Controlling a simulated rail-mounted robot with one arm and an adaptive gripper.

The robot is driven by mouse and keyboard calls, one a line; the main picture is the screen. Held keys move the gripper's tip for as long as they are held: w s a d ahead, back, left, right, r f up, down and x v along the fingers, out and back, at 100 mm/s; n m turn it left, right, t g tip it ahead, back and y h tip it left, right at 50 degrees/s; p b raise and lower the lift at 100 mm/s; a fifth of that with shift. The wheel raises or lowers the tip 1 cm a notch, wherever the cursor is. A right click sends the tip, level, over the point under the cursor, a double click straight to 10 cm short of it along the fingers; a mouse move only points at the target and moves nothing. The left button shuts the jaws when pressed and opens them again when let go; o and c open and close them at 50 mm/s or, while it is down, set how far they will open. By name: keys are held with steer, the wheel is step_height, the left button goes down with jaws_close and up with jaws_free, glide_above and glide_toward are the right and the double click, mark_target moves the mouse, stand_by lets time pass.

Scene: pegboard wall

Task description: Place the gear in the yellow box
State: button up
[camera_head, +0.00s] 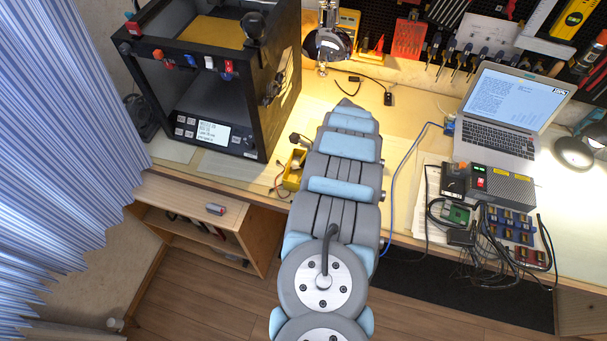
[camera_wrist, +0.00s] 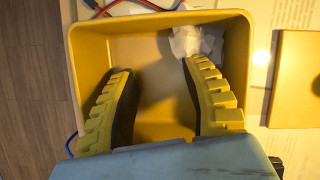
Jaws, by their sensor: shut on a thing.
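The yellow box (camera_wrist: 245,45) is an open-topped bin that fills most of the wrist view. Part of it also shows in the head view (camera_head: 292,180), on the bench's front edge beside my arm. My gripper (camera_wrist: 158,72) has two yellow ridged fingers with dark inner faces. In the wrist view they overlap the box's opening; how deep they reach I cannot tell. The fingertips are apart, and I cannot make out what is between them. I cannot make out the gear in either view. My arm hides my gripper in the head view.
White crumpled material (camera_wrist: 190,42) shows at the box's far inner wall. A black 3D printer (camera_head: 215,80) stands left of the box. A laptop (camera_head: 510,110) and cabled electronics (camera_head: 490,220) are on the right of the bench. A flat tan panel (camera_wrist: 295,80) lies right of the box.

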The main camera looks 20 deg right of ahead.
steer(key=shift+w+r, duration=0.1)
steer(key=shift+r, duration=0.05)
steer(key=shift+f, duration=0.25)
steer(key=o, duration=0.8)
steer(key=shift+r, duration=0.1)
steer(key=p+v, duration=0.4)
steer(key=v, duration=0.2)
steer(key=shift+r, duration=0.4)
steer(key=shift+d+r, duration=0.25)
steer(key=shift+r, duration=0.2)
